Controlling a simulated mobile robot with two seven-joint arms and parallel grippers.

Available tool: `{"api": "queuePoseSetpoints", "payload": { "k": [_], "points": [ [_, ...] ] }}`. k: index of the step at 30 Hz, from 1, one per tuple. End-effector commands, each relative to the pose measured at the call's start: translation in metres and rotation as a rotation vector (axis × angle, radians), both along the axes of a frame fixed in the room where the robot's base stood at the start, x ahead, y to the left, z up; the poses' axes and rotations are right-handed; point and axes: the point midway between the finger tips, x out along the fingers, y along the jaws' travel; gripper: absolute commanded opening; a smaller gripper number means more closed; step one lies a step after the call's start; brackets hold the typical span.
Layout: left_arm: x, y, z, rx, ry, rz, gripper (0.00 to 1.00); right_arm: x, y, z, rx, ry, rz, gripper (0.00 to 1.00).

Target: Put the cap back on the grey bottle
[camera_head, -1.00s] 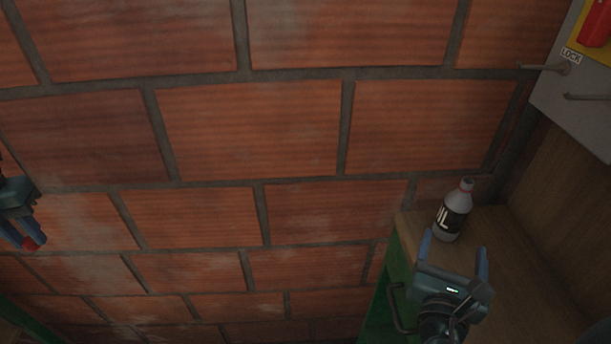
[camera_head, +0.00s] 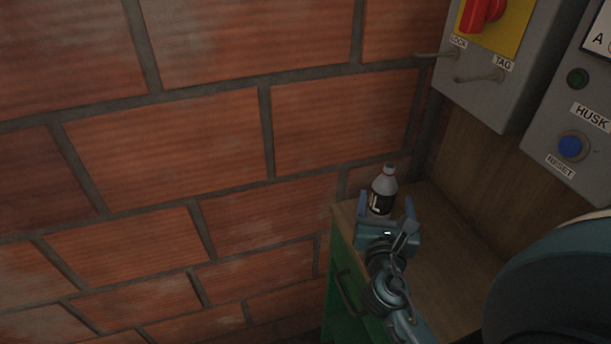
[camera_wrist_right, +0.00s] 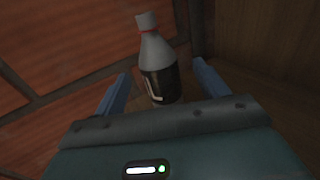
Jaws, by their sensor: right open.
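The grey bottle (camera_head: 384,186) stands upright on the wooden top of a green cabinet, close to the brick wall. It has a black label with white letters and a red ring at the neck. In the right wrist view the bottle (camera_wrist_right: 157,56) shows a pale grey piece above the red ring; I cannot tell whether this is the cap. No separate cap shows. My right gripper (camera_head: 386,202) is open, its blue fingers on either side of the bottle's lower part in the picture, with a gap on both sides. I cannot tell how far the fingertips reach around it. My left gripper is out of view.
The wooden cabinet top (camera_head: 450,250) is bare to the right of the bottle. The green cabinet front (camera_head: 337,290) has a dark handle. Grey control boxes (camera_head: 480,95) with a red switch, hooks and a blue button hang at the upper right. The brick wall (camera_head: 180,180) fills the left.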

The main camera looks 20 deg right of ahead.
Motion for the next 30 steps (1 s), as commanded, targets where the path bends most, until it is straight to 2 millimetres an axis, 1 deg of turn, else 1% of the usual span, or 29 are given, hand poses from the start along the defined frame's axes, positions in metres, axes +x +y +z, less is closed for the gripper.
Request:
{"api": "queuePoseSetpoints", "payload": {
  "k": [4, 9, 13, 21, 23, 30],
  "points": [
    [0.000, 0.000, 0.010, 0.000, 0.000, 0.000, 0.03, 0.019, -0.012, 0.006, -0.002, -0.003, -0.001, 0.73],
    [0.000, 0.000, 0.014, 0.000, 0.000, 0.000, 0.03, 0.037, -0.024, 0.004, -0.001, -0.002, 0.000, 0.73],
    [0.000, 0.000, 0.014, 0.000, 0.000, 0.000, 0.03, 0.042, -0.027, 0.003, -0.001, 0.000, 0.000, 0.73],
    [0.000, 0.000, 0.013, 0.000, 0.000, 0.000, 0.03, 0.041, -0.027, 0.002, -0.001, -0.001, 0.000, 0.73],
    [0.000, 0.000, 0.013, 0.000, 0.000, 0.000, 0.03, 0.041, -0.027, 0.002, 0.000, 0.000, 0.000, 0.70],
    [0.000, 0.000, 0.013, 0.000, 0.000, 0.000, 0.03, 0.041, -0.027, 0.002, 0.000, 0.000, 0.000, 0.50]
  ]
}}
